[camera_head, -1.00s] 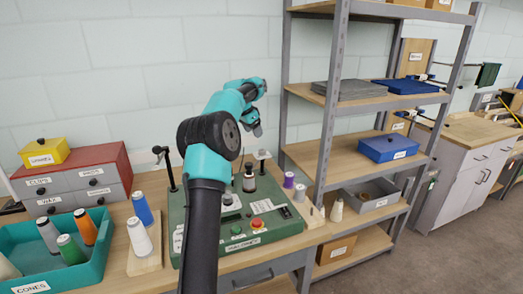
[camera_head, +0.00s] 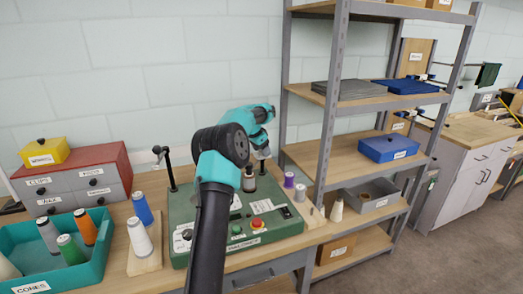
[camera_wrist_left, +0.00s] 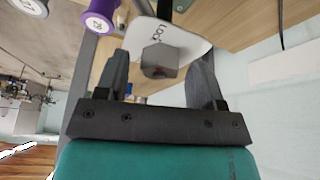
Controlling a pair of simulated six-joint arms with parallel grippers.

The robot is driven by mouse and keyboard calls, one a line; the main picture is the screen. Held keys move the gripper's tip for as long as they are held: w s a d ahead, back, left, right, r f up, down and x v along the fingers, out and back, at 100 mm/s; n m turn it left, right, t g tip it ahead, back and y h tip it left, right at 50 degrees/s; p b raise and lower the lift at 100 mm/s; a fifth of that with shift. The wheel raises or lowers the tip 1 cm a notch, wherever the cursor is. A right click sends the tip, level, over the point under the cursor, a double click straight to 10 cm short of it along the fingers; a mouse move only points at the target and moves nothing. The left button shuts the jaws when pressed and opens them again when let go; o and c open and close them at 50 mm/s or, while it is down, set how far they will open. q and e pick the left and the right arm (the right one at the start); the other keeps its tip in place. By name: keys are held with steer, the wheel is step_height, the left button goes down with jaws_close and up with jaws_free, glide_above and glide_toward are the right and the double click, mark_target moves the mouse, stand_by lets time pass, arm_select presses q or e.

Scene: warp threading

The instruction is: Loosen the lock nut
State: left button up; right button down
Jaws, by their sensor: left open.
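In the left wrist view a grey, block-like lock nut (camera_wrist_left: 160,61) stands on a white plate (camera_wrist_left: 190,44) marked with a partly covered word beginning "Loc". My left gripper (camera_wrist_left: 162,66) is open, with one dark finger on each side of the nut. I cannot tell whether either finger touches it. In the head view my left gripper (camera_head: 262,151) is over the back edge of the green machine (camera_head: 275,222), and the nut cannot be made out there. My right gripper is in neither view.
A dark spool (camera_head: 249,181) stands on the machine near the gripper. Purple (camera_head: 289,180) and grey (camera_head: 300,192) spools stand to its right. A metal shelf rack (camera_head: 335,100) rises close on the right. A black post (camera_head: 170,172) stands on the left.

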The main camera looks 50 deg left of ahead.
arm_select(q)
steer(key=shift+c, duration=0.3)
steer(key=c, duration=0.9)
steer(key=shift+o, duration=0.2)
steer(key=shift+n, duration=0.4)
steer(key=n+y, duration=0.2)
steer(key=n, duration=0.2)
steer(key=shift+d, duration=0.1)
steer(key=n, duration=0.2)
steer(key=n+g+y, duration=0.1)
steer(key=n, duration=0.2)
steer(key=shift+y, duration=0.3)
steer(key=n+g, duration=0.1)
steer(key=n, duration=0.2)
steer(key=n+g+y, duration=0.1)
steer(key=n, duration=0.3)
steer(key=shift+w+d+g+y, duration=0.1)
steer(key=shift+w+g+y, duration=0.1)
steer(key=shift+g+y, duration=0.15)
steer(key=n+g, duration=0.1)
steer(key=n, duration=0.2)
steer(key=n+g, duration=0.1)
steer(key=n, duration=0.3)
steer(key=shift+g, duration=0.35)
